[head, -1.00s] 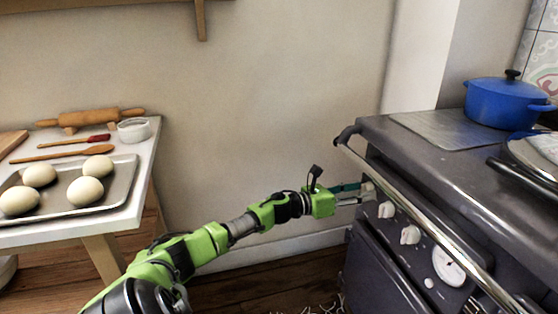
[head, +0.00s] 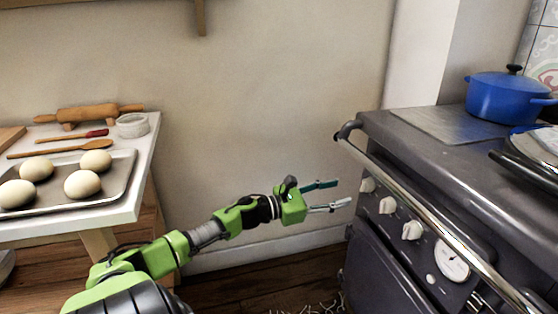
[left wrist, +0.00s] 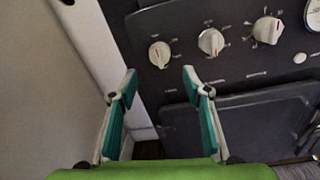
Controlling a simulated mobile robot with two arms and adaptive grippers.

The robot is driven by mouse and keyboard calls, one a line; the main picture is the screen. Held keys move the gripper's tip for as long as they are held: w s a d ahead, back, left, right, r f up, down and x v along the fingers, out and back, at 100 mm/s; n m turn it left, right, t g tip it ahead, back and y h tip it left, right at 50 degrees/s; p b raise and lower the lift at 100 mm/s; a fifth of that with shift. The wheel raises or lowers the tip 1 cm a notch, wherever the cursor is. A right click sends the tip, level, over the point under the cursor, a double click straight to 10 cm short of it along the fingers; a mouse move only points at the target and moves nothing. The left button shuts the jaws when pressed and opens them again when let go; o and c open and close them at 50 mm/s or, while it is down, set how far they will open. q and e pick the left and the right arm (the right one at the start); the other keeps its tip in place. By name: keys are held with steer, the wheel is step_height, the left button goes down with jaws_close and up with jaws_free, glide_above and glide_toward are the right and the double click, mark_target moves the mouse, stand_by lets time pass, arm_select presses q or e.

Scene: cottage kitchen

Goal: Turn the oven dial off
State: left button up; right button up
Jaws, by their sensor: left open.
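The dark grey oven (head: 385,265) stands at the right, its front panel carrying a row of three white dials. The nearest dial to my gripper is the leftmost one (head: 367,184), which also shows in the left wrist view (left wrist: 160,54). The middle dial (head: 387,205) and the right dial (head: 411,230) follow along the panel. My left gripper (head: 341,193) is open and empty, left of the leftmost dial and apart from it. In the left wrist view its fingers (left wrist: 160,78) spread just below that dial. Dial markings are too small to read. My right gripper is not in view.
A chrome rail (head: 420,218) runs along the oven front above the dials. A round white gauge (head: 450,263) sits farther right. A blue pot (head: 500,97) stands on top. A table (head: 130,205) with a dough tray is at the left; the wall space between is clear.

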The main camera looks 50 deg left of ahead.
arm_select(q)
steer(key=v, duration=0.5)
steer(key=s+a+f+n+g+y+p, duration=0.1)
steer(key=s+a+f+n+y+p, duration=0.1)
steer(key=f+n, duration=0.4)
steer(key=s+a+f+n+g+y+p, duration=0.1)
steer(key=s+a+f+n+y+p, duration=0.1)
steer(key=f+n, duration=0.5)
steer(key=s+a+f+n+g+y+p, duration=0.1)
steer(key=s+f+n+y+p, duration=0.2)
steer(key=s+f+n+p, duration=0.2)
steer(key=shift+a+f+n+g+p, duration=0.35)
steer(key=shift+f+n, duration=0.35)
steer(key=shift+f, duration=1.15)
steer(key=shift+s, duration=0.15)
